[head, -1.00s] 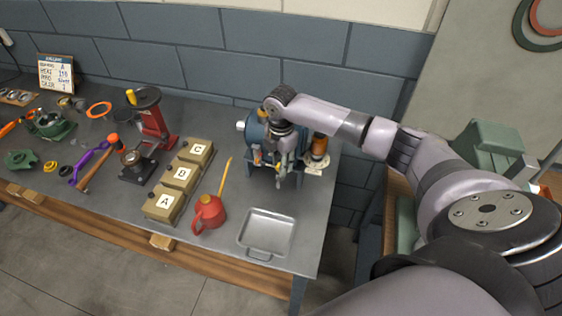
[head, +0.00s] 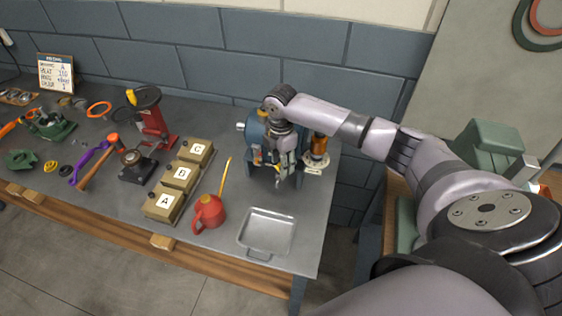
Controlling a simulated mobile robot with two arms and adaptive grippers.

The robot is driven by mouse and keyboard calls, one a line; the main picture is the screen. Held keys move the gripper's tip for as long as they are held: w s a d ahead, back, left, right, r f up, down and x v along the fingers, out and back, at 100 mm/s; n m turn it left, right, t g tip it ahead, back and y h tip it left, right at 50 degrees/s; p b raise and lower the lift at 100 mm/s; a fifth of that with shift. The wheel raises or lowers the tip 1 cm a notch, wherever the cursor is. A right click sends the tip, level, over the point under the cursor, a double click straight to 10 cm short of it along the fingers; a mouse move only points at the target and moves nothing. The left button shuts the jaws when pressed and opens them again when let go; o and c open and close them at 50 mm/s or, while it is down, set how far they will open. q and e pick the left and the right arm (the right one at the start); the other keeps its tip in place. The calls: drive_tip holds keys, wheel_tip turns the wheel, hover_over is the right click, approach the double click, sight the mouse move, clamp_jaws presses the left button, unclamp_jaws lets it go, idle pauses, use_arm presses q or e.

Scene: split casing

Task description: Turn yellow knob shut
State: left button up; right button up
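The blue machine (head: 256,131) stands on the bench near the wall, partly covered by my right arm. A small yellow part (head: 257,161) shows low on its front, just left of my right gripper; it is too small to tell whether it is the yellow knob or how it is turned. My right gripper (head: 281,178) points down in front of the machine. Its fingers are small and blend with the machine, so I cannot tell whether they are open or touch anything. My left gripper is not in view.
An orange-and-black cylinder (head: 319,146) stands right of the gripper. A metal tray (head: 243,236), a red oil can (head: 209,213) and lettered boxes (head: 163,205) are in front and left. A red press (head: 152,123) stands farther left. The wall is close behind.

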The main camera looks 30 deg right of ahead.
drive_tip(key=shift+o, duration=0.2)
drive_tip(key=shift+r, duration=4)
drive_tip(key=shift+s+f, duration=0.1)
